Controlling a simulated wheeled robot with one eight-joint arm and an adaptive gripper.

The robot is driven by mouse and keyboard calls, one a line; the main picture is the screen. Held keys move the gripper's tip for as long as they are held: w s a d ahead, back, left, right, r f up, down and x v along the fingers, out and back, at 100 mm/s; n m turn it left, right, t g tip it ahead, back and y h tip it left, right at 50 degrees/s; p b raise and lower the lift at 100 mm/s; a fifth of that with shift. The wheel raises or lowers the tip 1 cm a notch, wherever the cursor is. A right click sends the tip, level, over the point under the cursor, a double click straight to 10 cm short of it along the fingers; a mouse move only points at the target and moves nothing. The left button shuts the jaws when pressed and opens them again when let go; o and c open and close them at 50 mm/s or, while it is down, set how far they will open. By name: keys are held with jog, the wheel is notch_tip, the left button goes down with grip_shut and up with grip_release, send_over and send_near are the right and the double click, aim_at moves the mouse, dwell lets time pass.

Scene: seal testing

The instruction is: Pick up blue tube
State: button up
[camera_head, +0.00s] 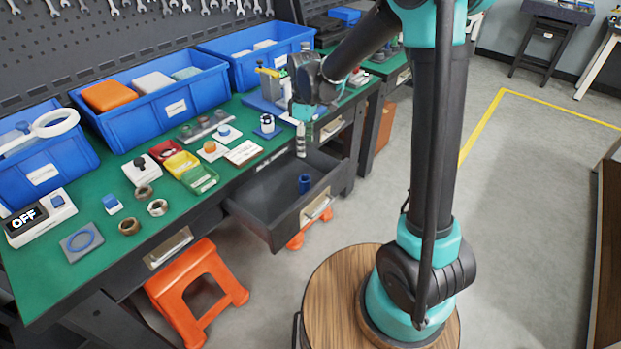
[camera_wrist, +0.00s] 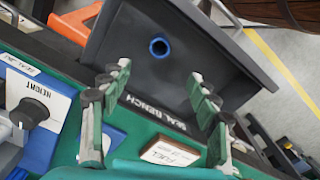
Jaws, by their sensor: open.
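The blue tube (camera_head: 305,183) stands upright in the open dark drawer (camera_head: 262,197) below the green workbench. In the wrist view the tube (camera_wrist: 159,47) shows as a blue ring with a dark hollow, near the top middle, inside the drawer (camera_wrist: 185,90). My gripper (camera_head: 301,148) hangs above the drawer, over and apart from the tube. In the wrist view its two fingers (camera_wrist: 163,85) are spread wide with nothing between them. The tube lies beyond the fingertips, between their directions.
An orange stool (camera_head: 196,285) stands below the bench. Open floor lies to the right.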

aim_at(306, 180)
notch_tip(306, 180, down, 17)
jog(key=shift+r, duration=0.1)
dwell(0.7)
jog(key=c, duration=1.3)
